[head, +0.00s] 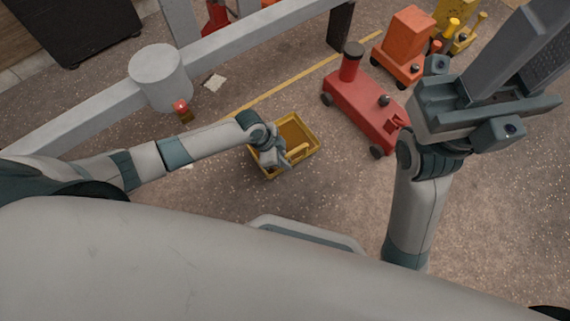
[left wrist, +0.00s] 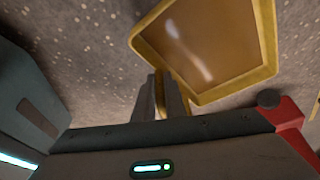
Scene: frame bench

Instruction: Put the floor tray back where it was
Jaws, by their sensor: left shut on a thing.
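The floor tray (head: 295,133) is a shallow yellow tray with a brown inside, low over the floor near the middle of the head view. I cannot tell whether it rests on the floor. It also fills the upper right of the left wrist view (left wrist: 215,45) and looks empty there. My left gripper (head: 279,161) is shut on the tray's near side, by a yellow bar. Its fingers (left wrist: 170,98) show at that edge in the left wrist view and hide part of it. My right gripper (head: 500,85) is raised at the upper right, apart from the tray; its fingertips are unclear.
A red wheeled cart (head: 364,106) stands right of the tray, with an orange cart (head: 404,48) behind. A grey beam (head: 240,42) with a round post (head: 160,75) crosses behind my left arm. A yellow line (head: 300,85) runs along the floor. Floor in front of the tray is clear.

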